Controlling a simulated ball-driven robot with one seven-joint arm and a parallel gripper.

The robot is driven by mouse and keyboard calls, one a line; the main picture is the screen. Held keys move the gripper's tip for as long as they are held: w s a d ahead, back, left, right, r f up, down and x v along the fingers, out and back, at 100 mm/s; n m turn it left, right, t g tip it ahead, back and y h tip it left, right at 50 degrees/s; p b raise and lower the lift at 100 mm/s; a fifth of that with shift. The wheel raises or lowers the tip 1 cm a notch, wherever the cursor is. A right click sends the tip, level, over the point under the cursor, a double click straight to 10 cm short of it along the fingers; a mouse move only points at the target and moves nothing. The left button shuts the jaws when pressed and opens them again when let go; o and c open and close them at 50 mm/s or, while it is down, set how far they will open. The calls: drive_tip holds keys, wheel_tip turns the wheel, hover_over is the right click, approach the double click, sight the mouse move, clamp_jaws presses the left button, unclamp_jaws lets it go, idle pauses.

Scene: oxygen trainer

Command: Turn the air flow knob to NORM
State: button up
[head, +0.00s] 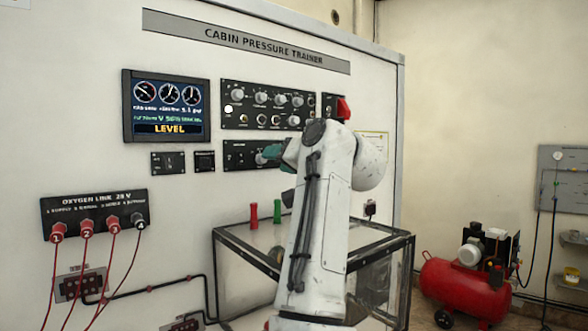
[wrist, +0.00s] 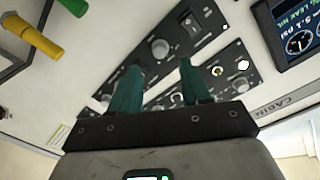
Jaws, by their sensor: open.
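I cannot read which knob is labelled air flow. The lower black panel (head: 236,160) has a round grey knob (wrist: 160,48), seen in the wrist view just beyond and between my fingertips. The larger upper panel (head: 250,122) carries several grey knobs and small switches; part of it shows behind my fingers in the wrist view. My gripper (head: 271,153) has teal fingers, spread apart and empty, in front of the lower panel's right part. It also shows in the wrist view (wrist: 160,66). No contact with a knob is visible.
A gauge screen (head: 166,107) reading LEVEL hangs left of the panels. A glass-sided case (head: 225,241) stands below, with a red handle (head: 253,216) and a green handle (head: 277,212) above it. A red compressor (head: 465,287) sits right.

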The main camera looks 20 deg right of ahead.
drive_tip(key=shift+b+v, duration=0.65)
drive_tip(key=shift+v, duration=2)
